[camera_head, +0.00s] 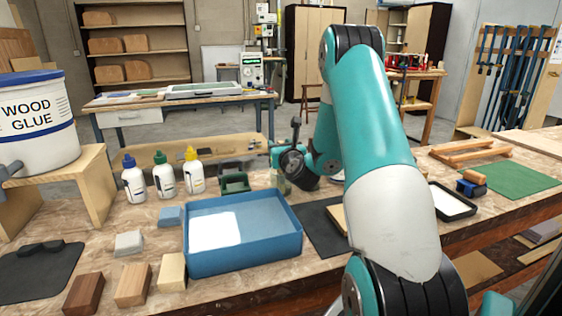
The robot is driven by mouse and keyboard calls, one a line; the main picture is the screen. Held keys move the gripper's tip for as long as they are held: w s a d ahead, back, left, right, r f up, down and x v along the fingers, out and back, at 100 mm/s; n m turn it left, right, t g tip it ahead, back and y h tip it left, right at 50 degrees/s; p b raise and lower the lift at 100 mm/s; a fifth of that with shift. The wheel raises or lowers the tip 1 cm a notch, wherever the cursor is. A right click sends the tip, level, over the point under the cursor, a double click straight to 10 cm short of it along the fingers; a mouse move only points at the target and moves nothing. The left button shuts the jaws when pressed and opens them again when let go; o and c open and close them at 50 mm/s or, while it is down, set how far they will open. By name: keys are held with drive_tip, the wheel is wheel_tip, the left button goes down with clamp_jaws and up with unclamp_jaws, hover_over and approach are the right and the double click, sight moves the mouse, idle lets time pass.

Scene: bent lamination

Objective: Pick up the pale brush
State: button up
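I cannot clearly make out a pale brush in the camera_head view; my teal and white arm hides part of the bench. A small pale, greenish thing (281,183) shows just below my wrist, too small to identify. My gripper (284,168) is at the far side of the bench, behind the blue tray (245,247). Its fingers are not clear, so I cannot tell whether it is open or holds anything.
Three glue bottles (164,176) and a dark green block-like object (234,182) stand behind the tray. A glue bucket (38,125) sits on a wooden stand at left. Wood blocks (133,285) lie in front. A black tray (452,203) and green mat (515,181) lie right.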

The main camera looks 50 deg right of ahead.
drive_tip(key=shift+w+d, duration=0.2)
drive_tip(key=shift+w, duration=0.1)
clamp_jaws()
